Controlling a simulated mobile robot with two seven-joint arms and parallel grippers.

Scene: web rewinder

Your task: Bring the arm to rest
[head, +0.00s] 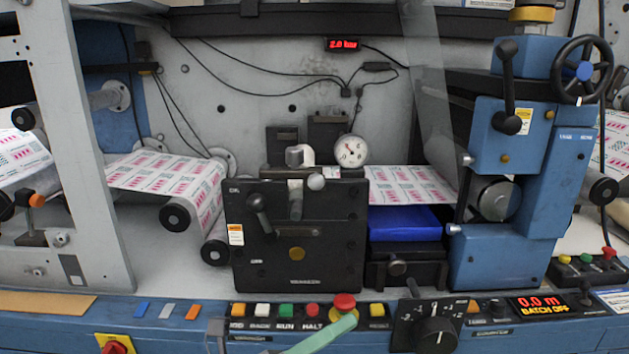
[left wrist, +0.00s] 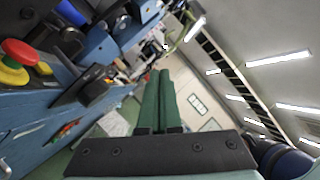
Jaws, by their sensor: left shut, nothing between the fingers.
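My left gripper (head: 348,321) shows at the bottom of the head view as a pale green finger in front of the button panel. Its tip overlaps the area just below the red mushroom button (head: 344,302); I cannot tell whether they touch. In the left wrist view the two dark green fingers (left wrist: 158,84) lie side by side, shut, with nothing between them. They point away from the dark mounting plate, toward open room. My right gripper is not in view.
The black web unit (head: 297,275) and blue handwheel unit (head: 520,180) stand behind the panel. A selector knob (head: 436,334) is right of the finger. A red-and-yellow button (left wrist: 22,54) is at left in the wrist view. Printed web (head: 165,173) runs across the machine.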

